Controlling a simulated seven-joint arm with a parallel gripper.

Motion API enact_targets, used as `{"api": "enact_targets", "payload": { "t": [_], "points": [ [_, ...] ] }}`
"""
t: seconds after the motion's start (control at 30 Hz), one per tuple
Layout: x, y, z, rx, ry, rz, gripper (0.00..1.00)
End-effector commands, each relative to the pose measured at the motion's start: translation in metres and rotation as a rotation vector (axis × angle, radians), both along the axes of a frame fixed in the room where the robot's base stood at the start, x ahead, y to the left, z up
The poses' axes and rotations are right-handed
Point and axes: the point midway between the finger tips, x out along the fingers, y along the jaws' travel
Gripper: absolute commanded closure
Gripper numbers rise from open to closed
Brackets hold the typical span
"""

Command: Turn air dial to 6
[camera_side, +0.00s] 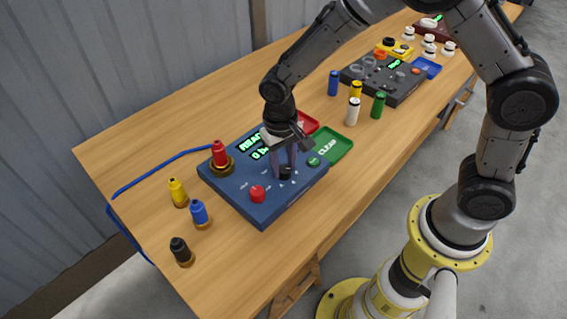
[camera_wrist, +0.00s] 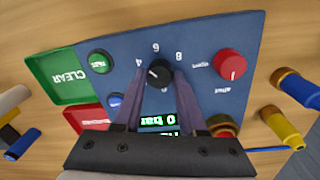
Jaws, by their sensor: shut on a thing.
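The air dial is a small black knob (camera_side: 285,173) on the blue control panel (camera_side: 226,190). It also shows in the wrist view (camera_wrist: 158,73), with numbers such as 4, 6 and 8 printed upside down around it. A small pale mark shows on the knob's left part in the wrist view, not at the 6 printed above it. My gripper (camera_side: 285,167) points down and is shut on the dial, one finger on each side. The panel's green display (camera_wrist: 158,121) reads 0 bar. The fingers and wrist hide part of the panel.
A red knob (camera_side: 257,193) and a green button (camera_side: 314,161) sit on the panel. A green tray (camera_side: 335,150) and a red tray (camera_side: 308,123) adjoin it.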

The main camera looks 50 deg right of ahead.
Motion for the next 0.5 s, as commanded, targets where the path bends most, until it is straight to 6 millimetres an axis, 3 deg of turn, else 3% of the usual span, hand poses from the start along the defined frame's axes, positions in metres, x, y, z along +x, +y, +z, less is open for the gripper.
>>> {"api": "enact_targets", "payload": {
  "t": [0.5],
  "points": [
    [0.0013,-0.0006,0.0012,0.001,-0.003,-0.466,1.0]
  ]
}}
